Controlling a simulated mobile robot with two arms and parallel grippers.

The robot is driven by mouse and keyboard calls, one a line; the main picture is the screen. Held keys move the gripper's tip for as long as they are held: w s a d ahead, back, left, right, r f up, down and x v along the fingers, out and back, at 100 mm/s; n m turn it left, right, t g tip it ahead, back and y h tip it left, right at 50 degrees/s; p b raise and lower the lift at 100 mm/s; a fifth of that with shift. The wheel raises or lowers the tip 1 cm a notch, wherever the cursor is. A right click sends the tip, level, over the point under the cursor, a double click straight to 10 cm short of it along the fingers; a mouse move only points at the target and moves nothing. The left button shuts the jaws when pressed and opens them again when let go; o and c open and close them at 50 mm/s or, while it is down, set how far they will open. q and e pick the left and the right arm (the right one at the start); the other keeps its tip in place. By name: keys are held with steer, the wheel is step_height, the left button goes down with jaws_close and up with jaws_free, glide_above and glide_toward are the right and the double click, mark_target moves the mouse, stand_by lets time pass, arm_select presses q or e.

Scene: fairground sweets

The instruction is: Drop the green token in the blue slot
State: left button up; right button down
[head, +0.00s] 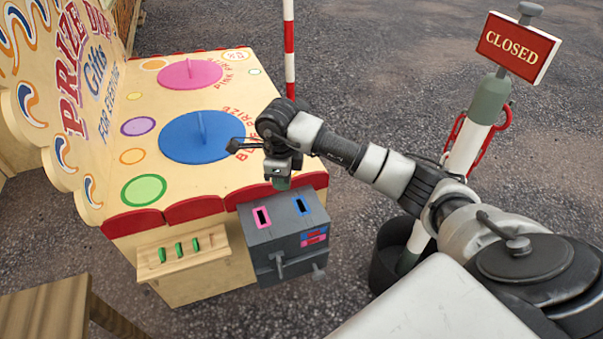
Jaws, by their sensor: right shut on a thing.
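A grey token box (262,241) hangs on the front of the stall, with a pink-rimmed slot (262,217) on the left of its top and the blue slot (301,206) on the right. My right gripper (281,181) is shut, pointing down above the back of the box top. A small greenish piece shows at its fingertips, which fits a green token, mostly hidden by the fingers. It is apart from the blue slot, up and to its left in the picture. Several green tokens (179,250) stand in a wooden rack left of the box. My left gripper is out of view.
The stall counter (110,190) carries a blue round lid (203,137) and a pink one (190,74). A red-and-white pole (289,45) stands behind my right wrist. A post with a CLOSED sign (516,47) stands at the right.

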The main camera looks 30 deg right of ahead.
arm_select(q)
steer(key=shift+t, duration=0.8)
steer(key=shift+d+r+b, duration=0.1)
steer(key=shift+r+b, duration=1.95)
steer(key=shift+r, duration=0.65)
arm_select(e)
steer(key=shift+w+d+f+m, duration=0.1)
steer(key=shift+d+f+m, duration=0.8)
steer(key=shift+f+m, duration=0.95)
steer(key=shift+s+d+f+m, duration=0.1)
steer(key=shift+d+f+m, duration=1.05)
steer(key=shift+m, duration=1.05)
steer(key=shift+w+d+f+m, duration=0.1)
steer(key=shift+d+f+m, duration=0.55)
steer(key=shift+f+m, duration=1.35)
steer(key=shift+r, duration=0.1)
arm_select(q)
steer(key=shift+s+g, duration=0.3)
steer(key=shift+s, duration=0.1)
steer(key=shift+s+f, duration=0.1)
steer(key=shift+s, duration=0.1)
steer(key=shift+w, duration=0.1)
